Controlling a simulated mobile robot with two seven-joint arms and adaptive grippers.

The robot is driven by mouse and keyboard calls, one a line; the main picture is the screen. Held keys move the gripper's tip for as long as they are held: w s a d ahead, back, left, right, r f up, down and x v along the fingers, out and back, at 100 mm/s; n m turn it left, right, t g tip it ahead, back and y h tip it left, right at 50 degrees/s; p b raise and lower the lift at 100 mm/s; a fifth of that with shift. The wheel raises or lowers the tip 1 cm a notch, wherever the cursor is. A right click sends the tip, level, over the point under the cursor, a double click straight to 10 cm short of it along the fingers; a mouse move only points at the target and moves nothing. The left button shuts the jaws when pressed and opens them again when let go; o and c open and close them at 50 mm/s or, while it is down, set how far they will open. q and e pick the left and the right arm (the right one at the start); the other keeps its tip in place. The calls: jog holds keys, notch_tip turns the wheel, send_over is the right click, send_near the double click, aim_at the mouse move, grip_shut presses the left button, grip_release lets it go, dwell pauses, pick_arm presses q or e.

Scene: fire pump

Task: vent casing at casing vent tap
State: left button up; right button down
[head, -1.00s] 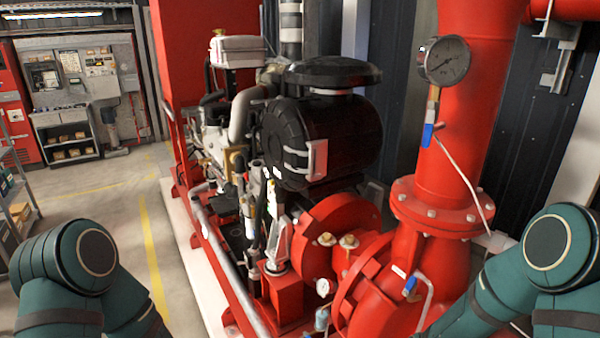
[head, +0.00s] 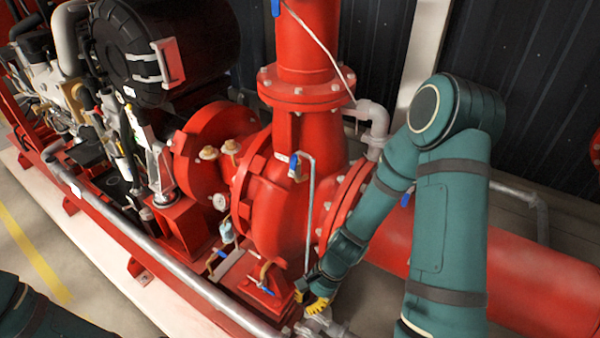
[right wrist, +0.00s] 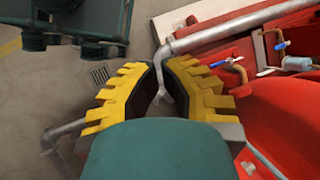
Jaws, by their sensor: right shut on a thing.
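The casing vent tap (head: 293,165) has a blue lever and sits on top of the red pump casing (head: 280,215). A thin grey pipe (head: 309,205) runs down from it along the casing. My right gripper (head: 318,303) is low beside the casing foot, well below the tap's lever. Its yellow-padded fingers also show in the right wrist view (right wrist: 163,85). They are shut on a slim pale grey piece (right wrist: 161,97), which I cannot identify. In the head view the fingers are small and the grip is partly hidden. My left gripper is out of view.
A grey rail (head: 170,265) runs along the skid's front edge. Small drain taps with blue levers (head: 265,289) stand in front of the casing. A large red pipe (head: 450,275) lies behind my right arm. The black engine part (head: 165,50) is at upper left.

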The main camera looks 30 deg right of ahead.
jog(key=w+d+r+m+t+y+b, duration=0.2)
jog(key=w+d+r+m+t+y, duration=0.2)
jog(key=w+d+r+m+t, duration=0.4)
jog(key=m+t+h+b, duration=0.1)
jog(key=m+t, duration=0.5)
jog(key=m, duration=0.2)
send_near(293, 166)
jog(key=b+x, duration=0.1)
jog(key=x, duration=0.6)
jog(key=shift+b, duration=0.4)
jog(key=shift+s+a, duration=0.15)
jog(key=shift+w+a+r+g+h+p, duration=0.35)
jog(key=shift+w+p, duration=0.3)
jog(key=shift+p, duration=0.4)
